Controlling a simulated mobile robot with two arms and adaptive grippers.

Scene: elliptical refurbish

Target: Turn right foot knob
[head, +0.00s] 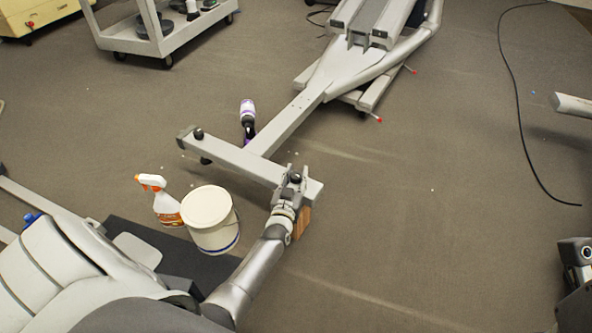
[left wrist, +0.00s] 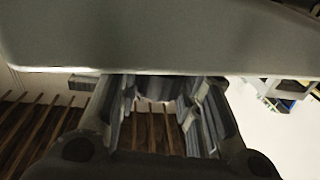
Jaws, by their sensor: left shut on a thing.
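The grey foot bar (head: 232,160) of the machine lies crosswise at the near end of its long beam. A black knob (head: 198,134) stands on its left end. My left gripper (head: 293,182) is at the bar's right end and is shut on the right foot knob (head: 295,178), which it mostly hides. In the left wrist view, the two fingers (left wrist: 160,105) stand on either side of a dim shape under the grey bar (left wrist: 150,40). The knob is not clear there. My right gripper's fingers do not show.
A white bucket (head: 210,222) and a spray bottle (head: 162,200) stand left of my left arm. A wooden block (head: 302,222) is under the bar's right end. A purple-and-white bottle (head: 248,112) stands by the beam. A black cable (head: 515,110) lies on open floor at right.

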